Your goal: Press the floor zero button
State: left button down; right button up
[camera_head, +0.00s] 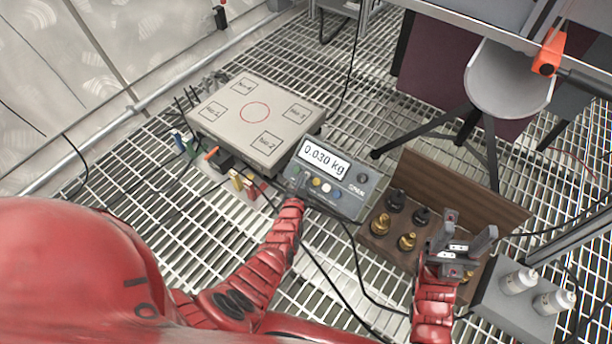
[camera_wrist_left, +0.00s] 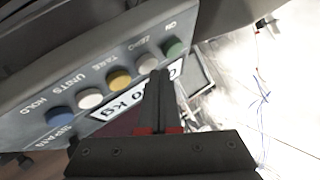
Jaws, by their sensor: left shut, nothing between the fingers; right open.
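The scale's grey control unit (camera_head: 325,178) shows 0.030 kg and has a row of round buttons below its display. In the left wrist view, the white button labelled ZERO (camera_wrist_left: 147,63) sits between the green ON button (camera_wrist_left: 173,47) and the yellow TARE button (camera_wrist_left: 119,79). My left gripper (camera_head: 300,183) is shut and empty at the unit's left end. In the left wrist view its fingertips (camera_wrist_left: 160,74) are right beside the ZERO button; I cannot tell whether they touch it. My right gripper (camera_head: 462,238) is open, above the weight box.
The scale platform (camera_head: 225,135) is left of the unit. A wooden box (camera_head: 475,197) with black and brass weights lies to the right. A grey block with two white cylinders (camera_head: 497,300) is at the far right. Cables cross the grated floor. A stool (camera_head: 505,80) stands behind.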

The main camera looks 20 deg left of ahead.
pick_arm(q)
jog(key=shift+f, duration=0.1)
dwell(0.5)
jog(key=shift+w+f+b, duration=0.2)
jog(key=shift+f+b, duration=0.1)
jog(key=shift+b, duration=0.15)
jog(key=shift+d, duration=0.1)
jog(key=shift+r, duration=0.15)
jog(key=shift+s+r+p, duration=0.25)
jog(key=shift+r+p, duration=0.1)
jog(key=shift+p, duration=0.35)
jog(key=shift+f, duration=0.1)
